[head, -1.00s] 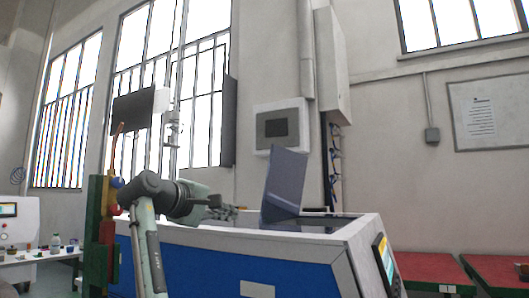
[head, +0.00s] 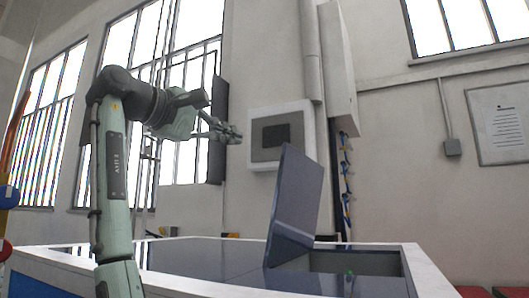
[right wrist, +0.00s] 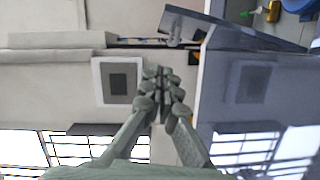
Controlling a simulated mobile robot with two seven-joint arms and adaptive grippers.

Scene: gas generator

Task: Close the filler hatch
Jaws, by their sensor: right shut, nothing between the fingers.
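The filler hatch (head: 298,205) is a dark blue-grey panel standing open and leaning slightly on top of the generator (head: 200,258). To its right is the filler opening (head: 355,262), with a small green part inside. My right gripper (head: 232,134) is shut and empty, left of the hatch's upper edge and apart from it in the picture. In the right wrist view, the gripper fingertips (right wrist: 163,78) are together. The hatch (right wrist: 240,35) shows there at the upper right, beside the glossy generator top (right wrist: 240,95). My left gripper is out of view.
A grey wall box (head: 277,138) hangs behind the hatch. A tall cabinet with cables (head: 344,175) stands at the wall to the right. Windows fill the back left. The generator top left of the hatch is clear.

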